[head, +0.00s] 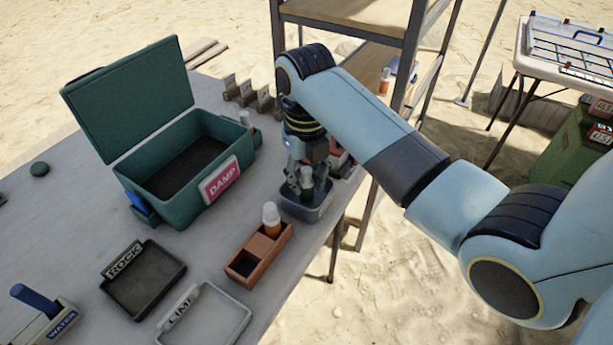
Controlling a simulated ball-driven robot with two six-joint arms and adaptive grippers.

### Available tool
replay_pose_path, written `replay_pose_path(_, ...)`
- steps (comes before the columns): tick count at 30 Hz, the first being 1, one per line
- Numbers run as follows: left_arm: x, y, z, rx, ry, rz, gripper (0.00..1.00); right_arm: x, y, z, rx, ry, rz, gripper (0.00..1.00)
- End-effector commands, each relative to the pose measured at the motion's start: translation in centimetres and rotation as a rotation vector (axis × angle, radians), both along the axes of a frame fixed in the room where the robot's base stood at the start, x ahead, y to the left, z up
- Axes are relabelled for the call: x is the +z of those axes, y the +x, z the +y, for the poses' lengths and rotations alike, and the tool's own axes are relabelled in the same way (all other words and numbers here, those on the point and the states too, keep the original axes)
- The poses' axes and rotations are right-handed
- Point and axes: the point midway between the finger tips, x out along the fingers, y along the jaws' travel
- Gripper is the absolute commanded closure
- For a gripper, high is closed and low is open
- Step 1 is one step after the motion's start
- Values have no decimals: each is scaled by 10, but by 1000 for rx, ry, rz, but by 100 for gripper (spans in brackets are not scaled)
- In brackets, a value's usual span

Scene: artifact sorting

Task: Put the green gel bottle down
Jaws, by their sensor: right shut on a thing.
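My right gripper (305,186) points down near the right edge of the grey table (215,270). It is shut on the green gel bottle (306,176), which is small, dark green and roughly upright between the fingers. The bottle is over or inside a small grey bin (307,212); I cannot tell whether it touches the bin's floor. The fingers and wrist hide part of the bottle. My left gripper is not in view.
An open green box labelled DAMP (190,212) stands left of the gripper. A terracotta two-slot holder (243,275) with a white-capped bottle (271,218) is in front. A ROCK tray (150,298) and LIME tray (230,300) lie nearer. A shelf rack (412,40) stands behind.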

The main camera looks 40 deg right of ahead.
Motion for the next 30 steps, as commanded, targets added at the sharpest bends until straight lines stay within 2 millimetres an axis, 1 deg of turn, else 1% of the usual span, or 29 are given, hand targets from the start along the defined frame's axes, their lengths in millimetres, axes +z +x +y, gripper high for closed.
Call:
replay_pose_path(2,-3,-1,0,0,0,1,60,-4,0,0,0,0,0,100)
replay_pose_path(3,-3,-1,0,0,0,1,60,-3,0,0,0,0,0,69)
replay_pose_path(7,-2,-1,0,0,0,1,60,-2,0,0,0,0,0,52)
replay_pose_path(8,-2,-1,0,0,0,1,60,-2,0,0,0,0,0,49)
replay_pose_path(15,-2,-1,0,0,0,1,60,-2,0,0,0,-1,1,49)
replay_pose_path(19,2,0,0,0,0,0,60,7,0,0,0,-1,0,49)
replay_pose_path(23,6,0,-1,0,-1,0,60,31,1,0,0,-1,-4,49)
replay_pose_path(27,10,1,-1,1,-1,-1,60,64,1,0,0,-1,-5,49)
replay_pose_path(30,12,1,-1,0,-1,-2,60,86,1,0,1,-1,-4,49)
